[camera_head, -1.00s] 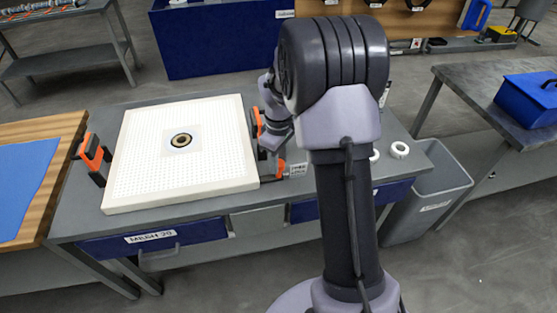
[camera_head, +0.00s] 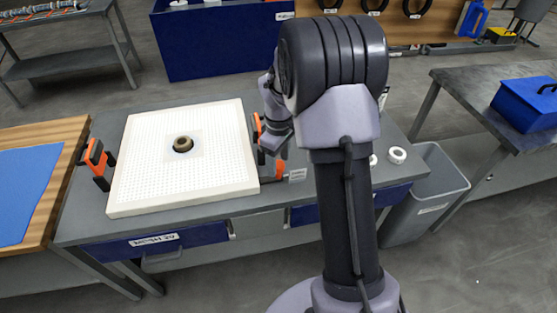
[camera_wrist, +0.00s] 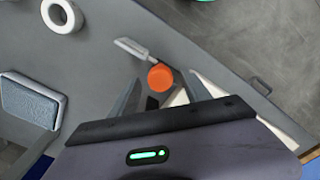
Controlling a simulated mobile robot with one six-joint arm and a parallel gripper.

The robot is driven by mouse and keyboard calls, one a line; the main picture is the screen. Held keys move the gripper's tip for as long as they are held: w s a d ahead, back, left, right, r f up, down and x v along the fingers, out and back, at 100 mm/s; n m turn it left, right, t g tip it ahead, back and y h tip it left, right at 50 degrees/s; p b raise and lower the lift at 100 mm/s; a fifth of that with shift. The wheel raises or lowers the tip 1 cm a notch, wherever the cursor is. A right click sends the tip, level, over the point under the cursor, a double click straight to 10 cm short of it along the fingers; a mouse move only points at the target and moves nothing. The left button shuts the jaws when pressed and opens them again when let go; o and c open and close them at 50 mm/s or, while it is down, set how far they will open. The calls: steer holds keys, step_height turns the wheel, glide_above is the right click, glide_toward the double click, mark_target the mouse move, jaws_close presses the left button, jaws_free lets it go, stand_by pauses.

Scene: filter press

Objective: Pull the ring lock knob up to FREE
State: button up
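An orange round knob (camera_wrist: 160,77) shows from above in the wrist view, beside a pale flat tag or lever (camera_wrist: 130,48). My gripper (camera_wrist: 163,88) is open, with one finger on each side of the knob and a visible gap to it. In the head view an orange part (camera_head: 280,169) sits at the right edge of the white perforated plate (camera_head: 150,197), below my wrist. I cannot read any FREE mark.
Orange-and-black clamps (camera_head: 96,158) hold the plate's left side, and another orange part is at its right. A grey bin (camera_head: 425,190) stands beside the bench. A grey block (camera_wrist: 32,101) is left of my gripper.

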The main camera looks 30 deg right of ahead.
step_height(320, 180, up, 17)
steer(key=p, duration=0.7)
steer(key=shift+r, duration=0.2)
